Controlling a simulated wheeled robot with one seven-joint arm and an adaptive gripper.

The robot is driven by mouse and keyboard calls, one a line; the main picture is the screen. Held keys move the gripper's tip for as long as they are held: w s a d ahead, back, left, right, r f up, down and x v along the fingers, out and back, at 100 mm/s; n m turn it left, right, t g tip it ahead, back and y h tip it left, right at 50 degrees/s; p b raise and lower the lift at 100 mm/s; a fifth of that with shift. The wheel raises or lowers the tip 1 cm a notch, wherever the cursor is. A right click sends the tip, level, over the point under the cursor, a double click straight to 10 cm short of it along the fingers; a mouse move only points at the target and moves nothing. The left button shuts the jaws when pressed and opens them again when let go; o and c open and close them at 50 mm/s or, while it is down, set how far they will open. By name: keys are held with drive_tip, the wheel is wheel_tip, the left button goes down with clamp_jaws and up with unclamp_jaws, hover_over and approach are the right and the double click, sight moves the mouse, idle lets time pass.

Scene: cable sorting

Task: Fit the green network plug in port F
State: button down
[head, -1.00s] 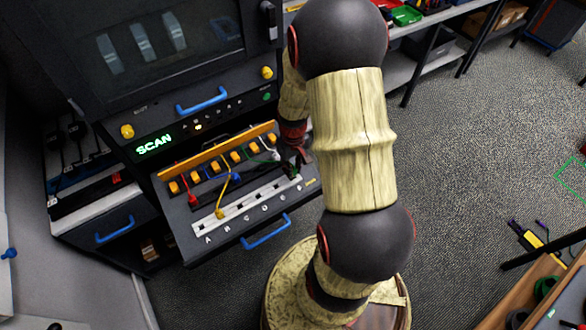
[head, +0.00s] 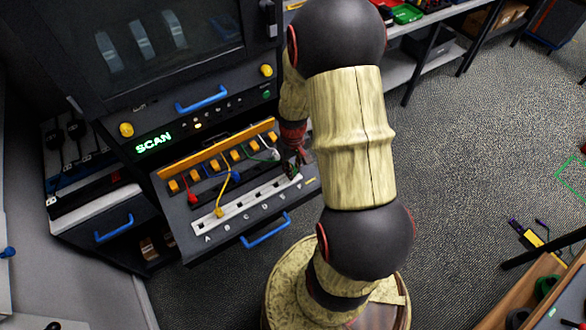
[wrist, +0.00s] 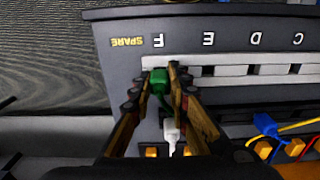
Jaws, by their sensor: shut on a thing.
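The green network plug (wrist: 157,82) is between my fingertips in the wrist view, and my gripper (wrist: 160,84) is shut on it. The plug lies at the edge of the white port strip (wrist: 230,70), in line with the letter F (wrist: 159,41). It covers port F, so I cannot tell whether its tip is inside. In the head view my gripper (head: 292,168) is at the right end of the strip (head: 232,208), and the plug is mostly hidden.
A white plug (wrist: 171,132) is just behind the green one. Blue (head: 236,177), yellow (head: 219,212) and red (head: 193,198) plugs are further left on the panel. Port E (wrist: 208,71) looks empty. An orange bar (head: 215,150) and blue handle (head: 265,232) flank the panel.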

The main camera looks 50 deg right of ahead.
drive_tip(key=shift+f, duration=0.4)
idle(0.6)
drive_tip(key=c, duration=1.6)
unclamp_jaws()
drive_tip(key=shift+o, duration=0.3)
drive_tip(key=o, duration=0.4)
drive_tip(key=shift+r+p, duration=2.6)
drive_tip(key=shift+r, duration=0.95)
